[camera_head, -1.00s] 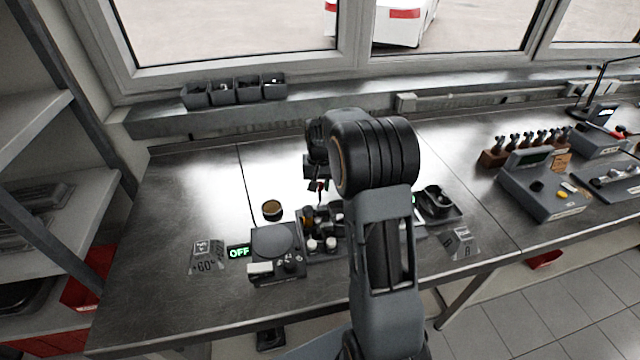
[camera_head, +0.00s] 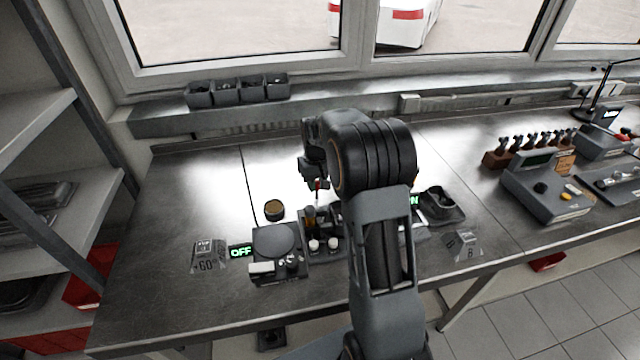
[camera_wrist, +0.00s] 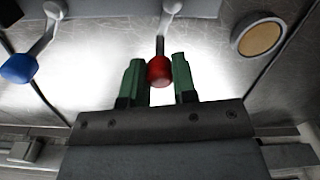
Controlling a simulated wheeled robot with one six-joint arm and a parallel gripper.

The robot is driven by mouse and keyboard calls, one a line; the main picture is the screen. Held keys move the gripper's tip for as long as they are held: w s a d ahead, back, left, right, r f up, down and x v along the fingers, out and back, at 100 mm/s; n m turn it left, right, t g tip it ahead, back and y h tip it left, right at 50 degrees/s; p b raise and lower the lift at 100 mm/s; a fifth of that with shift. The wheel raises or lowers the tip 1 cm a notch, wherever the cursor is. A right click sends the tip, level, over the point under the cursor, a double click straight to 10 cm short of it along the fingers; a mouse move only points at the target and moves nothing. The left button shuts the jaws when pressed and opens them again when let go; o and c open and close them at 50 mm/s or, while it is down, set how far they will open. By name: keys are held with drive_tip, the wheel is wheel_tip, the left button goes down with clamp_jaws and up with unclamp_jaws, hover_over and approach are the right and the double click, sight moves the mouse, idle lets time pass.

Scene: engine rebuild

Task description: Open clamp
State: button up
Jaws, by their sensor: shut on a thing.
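A red knob (camera_wrist: 159,71) on a metal lever sits between the green fingertips of my gripper (camera_wrist: 160,82) in the wrist view. My gripper is shut on this red knob. A second lever with a blue knob (camera_wrist: 18,69) stands apart to the left in the wrist view. In the head view my gripper (camera_head: 317,186) is over the bench behind the small fixture, with a bit of red at its tip. My arm hides much of what lies to its right, so the clamp's body cannot be made out clearly.
A grey device with a round plate (camera_head: 276,240) stands beside a green OFF display (camera_head: 241,251). A round brown-topped tin (camera_head: 274,209) is left of my gripper. A dark holder (camera_head: 440,205) stands right of my arm. The bench's left part is clear.

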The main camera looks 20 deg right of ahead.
drive_tip(key=n, duration=0.2)
drive_tip(key=a+n, duration=0.2)
drive_tip(key=n, duration=0.1)
drive_tip(key=shift+w+n, duration=0.25)
drive_tip(key=shift+n, duration=0.05)
drive_tip(key=n, duration=0.1)
drive_tip(key=a+n, duration=0.1)
drive_tip(key=n, duration=0.1)
drive_tip(key=a+n+b, duration=0.1)
drive_tip(key=n, duration=0.1)
drive_tip(key=shift+s, duration=0.25)
drive_tip(key=shift+n, duration=0.4)
drive_tip(key=o, duration=0.9)
drive_tip(key=shift+o, duration=0.2)
drive_tip(key=shift+r, duration=0.1)
wheel_tip(320, 180, up, 14)
drive_tip(key=shift+b, duration=0.3)
